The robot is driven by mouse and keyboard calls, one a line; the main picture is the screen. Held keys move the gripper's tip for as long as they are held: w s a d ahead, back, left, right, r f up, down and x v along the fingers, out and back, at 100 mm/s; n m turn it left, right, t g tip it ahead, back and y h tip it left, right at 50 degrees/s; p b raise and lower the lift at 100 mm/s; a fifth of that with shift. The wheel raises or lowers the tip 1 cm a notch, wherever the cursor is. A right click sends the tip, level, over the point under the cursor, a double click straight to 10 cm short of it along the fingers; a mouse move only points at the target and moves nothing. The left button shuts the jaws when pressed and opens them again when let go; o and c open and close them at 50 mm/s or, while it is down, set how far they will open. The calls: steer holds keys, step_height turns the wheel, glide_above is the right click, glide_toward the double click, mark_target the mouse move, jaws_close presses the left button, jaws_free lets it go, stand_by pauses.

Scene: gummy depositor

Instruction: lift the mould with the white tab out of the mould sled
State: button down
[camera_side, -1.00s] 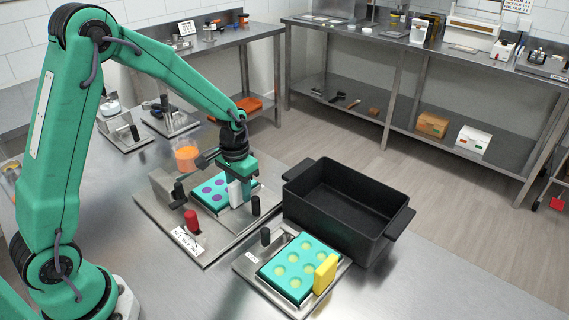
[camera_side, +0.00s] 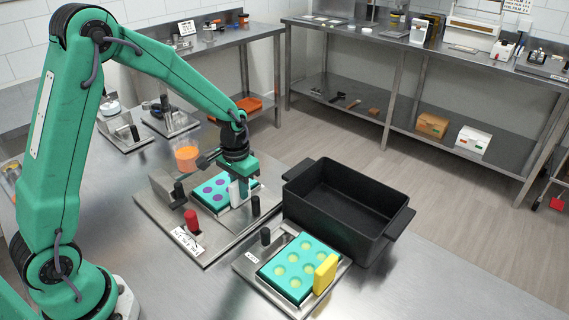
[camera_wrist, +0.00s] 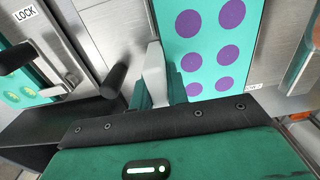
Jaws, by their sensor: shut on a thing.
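The teal mould with purple cavities (camera_side: 212,191) sits on the mould sled (camera_side: 205,245), in its plate. Its white tab (camera_side: 236,192) stands at the mould's right end. My gripper (camera_side: 240,193) is shut on the white tab. In the wrist view the white tab (camera_wrist: 155,75) is between my fingers, and the mould (camera_wrist: 208,45) with its purple cavities lies beyond. Part of the mould is hidden by my gripper in the side view. A red knob (camera_side: 191,221) and black posts stand on the sled's plate.
A second teal mould with yellow cavities (camera_side: 292,271) and a yellow tab (camera_side: 325,274) lies on a front plate. An empty black bin (camera_side: 340,208) stands just right of my gripper. A cup of orange liquid (camera_side: 186,158) is behind the sled. The front right table is clear.

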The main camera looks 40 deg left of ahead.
steer(key=shift+s+f, duration=0.15)
steer(key=shift+s, duration=0.15)
steer(key=shift+w+r, duration=0.15)
steer(key=shift+r, duration=1.05)
steer(key=shift+r, duration=0.15)
steer(key=shift+r, duration=2.4)
